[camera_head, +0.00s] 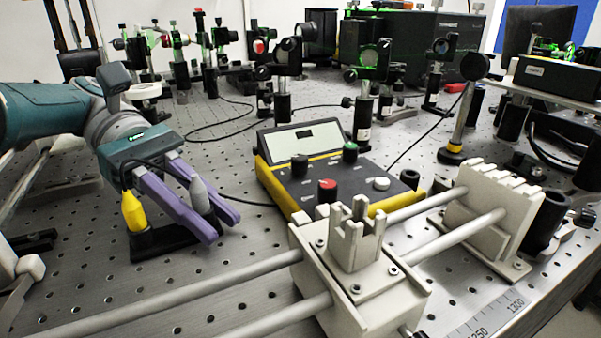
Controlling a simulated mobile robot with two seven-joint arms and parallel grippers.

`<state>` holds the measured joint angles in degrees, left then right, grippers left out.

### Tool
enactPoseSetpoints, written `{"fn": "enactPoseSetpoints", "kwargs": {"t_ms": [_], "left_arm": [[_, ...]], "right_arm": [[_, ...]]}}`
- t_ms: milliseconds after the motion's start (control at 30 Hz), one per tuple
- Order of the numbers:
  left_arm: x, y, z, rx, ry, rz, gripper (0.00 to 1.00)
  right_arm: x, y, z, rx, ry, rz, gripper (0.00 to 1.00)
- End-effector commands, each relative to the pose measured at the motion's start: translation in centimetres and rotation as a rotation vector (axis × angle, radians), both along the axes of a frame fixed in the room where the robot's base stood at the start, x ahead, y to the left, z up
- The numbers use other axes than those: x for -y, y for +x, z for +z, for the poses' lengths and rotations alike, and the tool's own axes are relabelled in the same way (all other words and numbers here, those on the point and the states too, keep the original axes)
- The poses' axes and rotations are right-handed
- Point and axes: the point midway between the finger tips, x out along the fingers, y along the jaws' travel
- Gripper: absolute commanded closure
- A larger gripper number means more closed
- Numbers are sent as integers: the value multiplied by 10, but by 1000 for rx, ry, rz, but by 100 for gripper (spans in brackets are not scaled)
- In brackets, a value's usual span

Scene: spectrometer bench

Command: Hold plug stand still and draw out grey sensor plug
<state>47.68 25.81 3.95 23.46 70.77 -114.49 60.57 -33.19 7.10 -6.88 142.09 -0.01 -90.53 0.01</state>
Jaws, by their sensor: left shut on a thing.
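The grey sensor plug (200,194) stands upright between the two purple fingers of my left gripper (222,228), which is shut on it. The near finger hides the plug's lower end, so I cannot tell how deep it sits in the stand. The black plug stand (162,243) lies low on the bench under the fingers, partly covered by them. A yellow plug (134,211) stands at the left end of the stand, beside the near finger. My right gripper is not in view.
A black and yellow control box (330,172) with knobs stands right of the gripper. A pale rail assembly with a notched carriage (358,290) fills the front. Optics posts (283,80) stand behind. Dark cables run across the perforated bench (190,285).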

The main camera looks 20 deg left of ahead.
Motion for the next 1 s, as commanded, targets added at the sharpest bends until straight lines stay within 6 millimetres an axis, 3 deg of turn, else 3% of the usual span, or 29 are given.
{"fn": "enactPoseSetpoints", "kwargs": {"t_ms": [333,367,667,1000], "left_arm": [[0,0,0,0,0,0,100],[0,0,1,1,-2,0,73],[0,0,0,1,-1,0,40],[1,0,3,-1,1,0,40]], "right_arm": [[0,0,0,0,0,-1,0],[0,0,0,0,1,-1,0],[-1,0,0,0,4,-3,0],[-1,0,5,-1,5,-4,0]]}}
